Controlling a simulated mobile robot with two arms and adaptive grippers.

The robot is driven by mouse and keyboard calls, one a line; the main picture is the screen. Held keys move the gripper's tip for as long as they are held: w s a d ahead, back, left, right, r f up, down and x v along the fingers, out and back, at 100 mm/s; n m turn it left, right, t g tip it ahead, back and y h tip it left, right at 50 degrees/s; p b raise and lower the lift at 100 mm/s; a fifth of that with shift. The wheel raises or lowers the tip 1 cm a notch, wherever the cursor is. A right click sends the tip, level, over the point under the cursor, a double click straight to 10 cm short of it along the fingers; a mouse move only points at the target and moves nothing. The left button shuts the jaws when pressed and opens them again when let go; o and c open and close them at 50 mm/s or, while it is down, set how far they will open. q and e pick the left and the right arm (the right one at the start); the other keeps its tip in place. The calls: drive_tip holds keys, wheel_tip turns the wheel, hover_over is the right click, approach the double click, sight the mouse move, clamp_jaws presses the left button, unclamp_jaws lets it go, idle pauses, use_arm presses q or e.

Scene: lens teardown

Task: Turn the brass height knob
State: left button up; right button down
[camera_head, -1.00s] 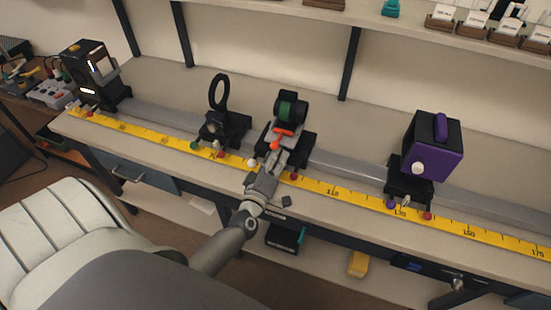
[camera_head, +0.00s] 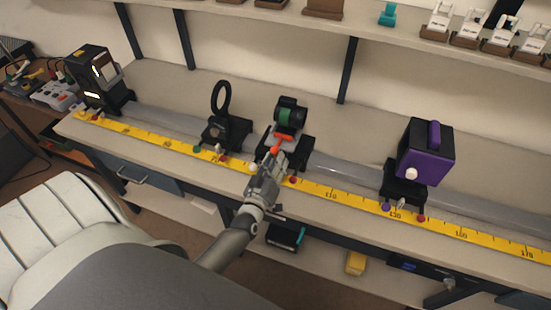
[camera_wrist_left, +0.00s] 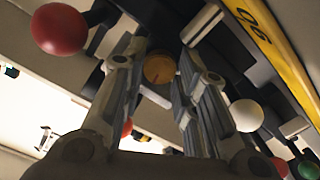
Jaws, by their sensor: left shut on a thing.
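The brass knob (camera_wrist_left: 158,68) is a small round disc with a dark line on its face, seen in the left wrist view between the two grey fingers. My left gripper (camera_wrist_left: 160,80) is shut on it; the fingers lie on either side. In the head view my left gripper (camera_head: 274,158) reaches from the front to the lens carriage (camera_head: 298,150) on the rail, below a dark round holder with a green band (camera_head: 289,115). The gripper hides the knob there. My right gripper is not in view.
A yellow scale (camera_head: 330,194) runs along the bench front. A black ring holder (camera_head: 221,98) stands left of the carriage and a purple box (camera_head: 427,152) stands right. A white ball (camera_wrist_left: 246,115) and red ball (camera_wrist_left: 59,29) flank the fingers.

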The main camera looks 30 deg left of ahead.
use_arm(q)
drive_tip(key=shift+m, duration=0.7)
drive_tip(key=o, duration=0.7)
drive_tip(key=shift+o, duration=0.2)
drive_tip(key=v, duration=1.2)
